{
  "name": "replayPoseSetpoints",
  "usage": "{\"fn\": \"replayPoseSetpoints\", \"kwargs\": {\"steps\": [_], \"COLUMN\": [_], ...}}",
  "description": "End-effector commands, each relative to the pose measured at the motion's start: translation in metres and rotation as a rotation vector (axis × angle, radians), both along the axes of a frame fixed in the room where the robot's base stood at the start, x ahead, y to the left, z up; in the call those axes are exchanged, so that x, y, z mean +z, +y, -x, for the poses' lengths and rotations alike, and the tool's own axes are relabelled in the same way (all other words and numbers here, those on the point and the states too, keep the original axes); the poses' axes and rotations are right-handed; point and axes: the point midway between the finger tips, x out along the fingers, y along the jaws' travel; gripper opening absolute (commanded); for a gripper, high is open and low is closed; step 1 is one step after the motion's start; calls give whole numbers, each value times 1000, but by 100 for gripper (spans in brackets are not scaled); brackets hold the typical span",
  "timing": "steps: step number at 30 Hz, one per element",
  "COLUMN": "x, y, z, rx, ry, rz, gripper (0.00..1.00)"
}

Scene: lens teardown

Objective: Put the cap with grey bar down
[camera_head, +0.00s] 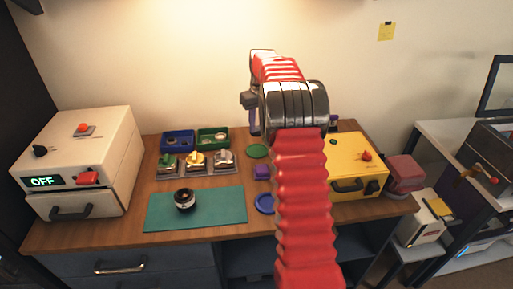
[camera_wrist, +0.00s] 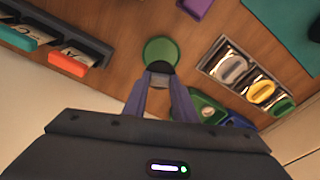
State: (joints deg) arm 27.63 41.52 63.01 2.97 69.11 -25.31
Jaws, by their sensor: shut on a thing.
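In the wrist view my gripper (camera_wrist: 160,82) is shut on a small dark piece, the cap with grey bar (camera_wrist: 160,68). Little of the cap shows between the fingertips, and its bar is hard to make out. A round green disc (camera_wrist: 160,50) lies on the table beyond the cap in line with the fingertips; I cannot tell the gap between them. In the head view one finger of my gripper (camera_head: 253,128) shows left of my red arm, above the green disc (camera_head: 257,151). The cap is not clear there.
A tray (camera_head: 182,175) of green, yellow and grey tools lies left of the disc, with blue (camera_head: 177,141) and green (camera_head: 213,138) bins behind. A lens (camera_head: 185,200) stands on a teal mat (camera_head: 225,208). A purple block (camera_head: 262,172) and blue disc (camera_head: 264,203) lie nearer.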

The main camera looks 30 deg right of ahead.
Motion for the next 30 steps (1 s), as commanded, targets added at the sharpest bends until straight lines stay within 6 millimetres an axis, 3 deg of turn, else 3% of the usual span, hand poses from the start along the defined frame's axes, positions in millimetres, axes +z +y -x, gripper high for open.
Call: {"fn": "replayPoseSetpoints", "kwargs": {"steps": [7,20,30], "x": [-35,-42,-85], "y": [0,-1,-1], "z": [1,1,1], "rx": [-1,-2,-2], "ry": [2,1,2], "rz": [-1,0,-1], "gripper": [4,4,4]}}
